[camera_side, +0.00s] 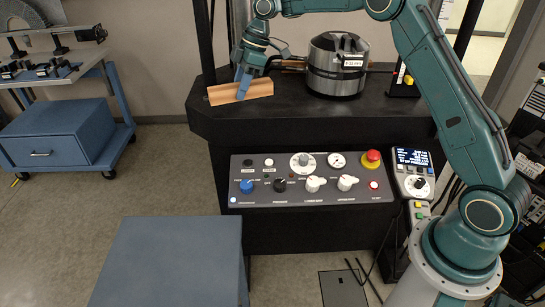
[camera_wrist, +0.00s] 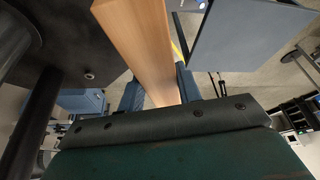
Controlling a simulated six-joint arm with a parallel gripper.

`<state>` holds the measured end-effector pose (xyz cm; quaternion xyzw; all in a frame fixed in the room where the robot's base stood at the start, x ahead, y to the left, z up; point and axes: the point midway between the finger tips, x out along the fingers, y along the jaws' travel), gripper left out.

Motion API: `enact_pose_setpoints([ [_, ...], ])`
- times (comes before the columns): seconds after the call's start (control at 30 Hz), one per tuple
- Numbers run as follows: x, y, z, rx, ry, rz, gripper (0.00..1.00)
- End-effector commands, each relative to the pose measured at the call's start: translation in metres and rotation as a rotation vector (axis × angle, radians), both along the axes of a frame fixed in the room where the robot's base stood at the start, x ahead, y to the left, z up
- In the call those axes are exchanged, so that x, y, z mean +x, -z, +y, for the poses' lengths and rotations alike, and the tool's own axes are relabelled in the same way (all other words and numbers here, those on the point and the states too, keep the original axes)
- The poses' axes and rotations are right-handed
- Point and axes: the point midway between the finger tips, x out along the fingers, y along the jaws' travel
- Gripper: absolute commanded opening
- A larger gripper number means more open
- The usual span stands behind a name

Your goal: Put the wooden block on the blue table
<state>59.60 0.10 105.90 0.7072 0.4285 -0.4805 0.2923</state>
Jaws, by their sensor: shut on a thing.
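The wooden block (camera_side: 258,88) is a long light-brown bar at the left front corner of the black machine top. My gripper (camera_side: 243,84) is over it with blue fingers, shut on the block. In the wrist view the block (camera_wrist: 138,40) runs up the middle between the two blue fingers (camera_wrist: 158,92). I cannot tell whether the block touches the black top or is just above it. The blue table (camera_side: 170,262) is a bare flat-topped stand at the lower left, lower than the machine top. It also shows at the upper right of the wrist view (camera_wrist: 245,35).
A metal cylinder (camera_side: 337,68) stands on the black machine top (camera_side: 290,118) right of the block. A dark post (camera_side: 207,40) rises close behind the block. The control panel (camera_side: 310,182) slopes below the top's front edge. A blue cabinet cart (camera_side: 55,140) stands at far left.

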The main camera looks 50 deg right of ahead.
Motion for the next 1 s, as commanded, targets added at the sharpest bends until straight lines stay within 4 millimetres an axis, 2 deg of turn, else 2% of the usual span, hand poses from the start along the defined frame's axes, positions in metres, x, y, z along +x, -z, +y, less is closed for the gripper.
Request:
enact_pose_setpoints([
  [0.03, -0.003, 0.003, 0.022, -0.002, -0.06, 0.001, 0.09],
  [0.1, -0.009, 0.007, 0.048, -0.004, -0.138, 0.002, 0.09],
  [0.37, -0.042, 0.022, 0.142, -0.009, -0.435, 0.004, 0.09],
  [0.6, -0.087, 0.035, 0.222, -0.007, -0.713, 0.005, 0.09],
  [0.8, -0.133, 0.046, 0.281, 0.0, -0.948, 0.005, 0.09],
  [1.0, -0.177, 0.055, 0.323, 0.009, -1.141, 0.003, 0.09],
])
